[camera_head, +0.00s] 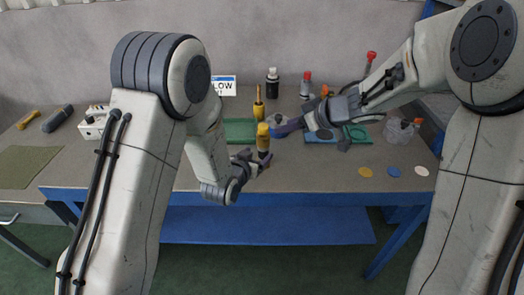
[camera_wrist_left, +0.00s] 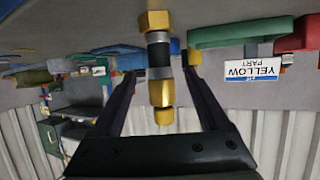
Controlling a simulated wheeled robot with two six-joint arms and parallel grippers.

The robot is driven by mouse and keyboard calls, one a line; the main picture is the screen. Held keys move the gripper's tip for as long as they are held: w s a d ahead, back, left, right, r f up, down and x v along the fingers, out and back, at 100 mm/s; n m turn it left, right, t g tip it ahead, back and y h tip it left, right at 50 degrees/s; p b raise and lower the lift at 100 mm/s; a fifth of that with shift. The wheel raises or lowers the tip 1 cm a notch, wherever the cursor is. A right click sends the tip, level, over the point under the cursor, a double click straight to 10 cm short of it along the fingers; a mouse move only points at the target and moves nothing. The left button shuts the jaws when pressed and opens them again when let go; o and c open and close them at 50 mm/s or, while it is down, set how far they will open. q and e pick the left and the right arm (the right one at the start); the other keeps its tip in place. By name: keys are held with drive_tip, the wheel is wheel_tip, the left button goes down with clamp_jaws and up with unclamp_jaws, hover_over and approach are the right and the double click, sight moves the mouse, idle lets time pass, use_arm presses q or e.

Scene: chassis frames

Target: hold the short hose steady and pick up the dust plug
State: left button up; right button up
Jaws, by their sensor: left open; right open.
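The short hose (camera_head: 263,143) stands upright near the table's front edge, with yellow ends and a dark middle. In the left wrist view, which is upside down, the hose (camera_wrist_left: 160,56) runs between my finger pads. My left gripper (camera_head: 253,165) is open around it; its fingers (camera_wrist_left: 162,70) lie on either side with gaps. A small yellow end piece (camera_wrist_left: 164,116) sits beyond the brass fitting; I cannot tell whether it is the dust plug. My right gripper (camera_head: 284,129) is open, behind and right of the hose, with its tips partly hidden.
A yellow-handled tool (camera_head: 258,108) stands behind the hose. Coloured discs (camera_head: 393,171) lie at right. The table front left of the hose is clear.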

sight(261, 151)
use_arm(q)
drive_tip(key=x, duration=0.6)
drive_tip(key=shift+w+d+f, duration=0.1)
drive_tip(key=shift+w, duration=0.05)
